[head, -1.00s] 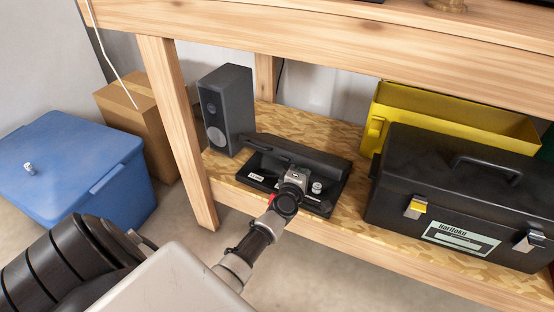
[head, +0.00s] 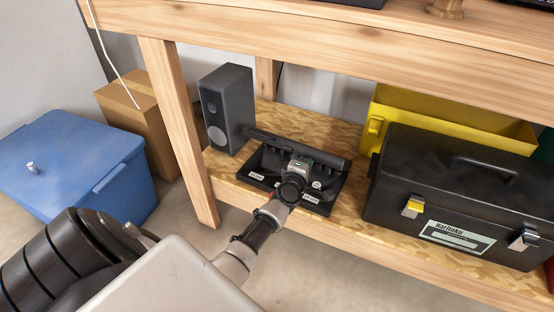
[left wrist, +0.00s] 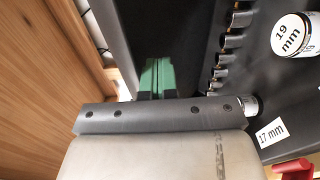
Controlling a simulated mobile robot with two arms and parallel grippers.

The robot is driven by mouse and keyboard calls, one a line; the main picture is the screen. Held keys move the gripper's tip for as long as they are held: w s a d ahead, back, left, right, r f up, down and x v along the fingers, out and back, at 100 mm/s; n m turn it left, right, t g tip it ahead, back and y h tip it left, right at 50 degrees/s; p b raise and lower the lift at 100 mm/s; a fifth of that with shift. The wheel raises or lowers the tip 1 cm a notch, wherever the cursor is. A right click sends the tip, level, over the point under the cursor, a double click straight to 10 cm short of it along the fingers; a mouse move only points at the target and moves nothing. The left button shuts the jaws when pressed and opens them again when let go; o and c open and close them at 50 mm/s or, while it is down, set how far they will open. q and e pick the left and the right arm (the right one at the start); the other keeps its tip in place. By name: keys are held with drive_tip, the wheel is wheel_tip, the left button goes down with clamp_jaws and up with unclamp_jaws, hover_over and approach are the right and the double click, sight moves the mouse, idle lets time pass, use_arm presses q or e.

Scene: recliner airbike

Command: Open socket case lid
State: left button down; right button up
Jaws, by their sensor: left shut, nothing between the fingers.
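The black socket case (head: 328,196) lies on the lower wooden shelf. Its lid (head: 332,160) is raised along the back, showing the inside of the case. In the left wrist view, a row of dark sockets (left wrist: 229,41) and labels reading 17 mm and 19 mm show at the right. My left gripper (head: 298,164) is over the case, in front of the lid. Its green-tipped fingers (left wrist: 157,76) are shut together and empty, against a dark surface that looks like the lid. Whether they touch it I cannot tell. My right gripper is out of view.
A dark speaker (head: 227,108) stands left of the case, close to it. A black toolbox (head: 465,190) stands to the right, with a yellow box (head: 440,116) behind it. The workbench beam (head: 330,55) runs above the shelf, and a wooden leg (head: 180,125) stands at left.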

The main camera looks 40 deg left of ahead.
use_arm(q)
drive_tip(key=shift+w+a+r+p, duration=0.2)
drive_tip(key=shift+w+r+p, duration=0.3)
drive_tip(key=shift+w+r, duration=0.5)
drive_tip(key=shift+w+r, duration=0.1)
drive_tip(key=shift+w, duration=0.1)
drive_tip(key=shift+w+a+r, duration=0.2)
drive_tip(key=shift+w+r, duration=0.4)
drive_tip(key=shift+w, duration=0.4)
drive_tip(key=shift+w+a+r, duration=0.15)
drive_tip(key=shift+w+r, duration=0.15)
drive_tip(key=shift+w, duration=0.3)
drive_tip(key=shift+w+a+r, duration=0.1)
drive_tip(key=shift+w+r, duration=0.15)
drive_tip(key=shift+w, duration=0.45)
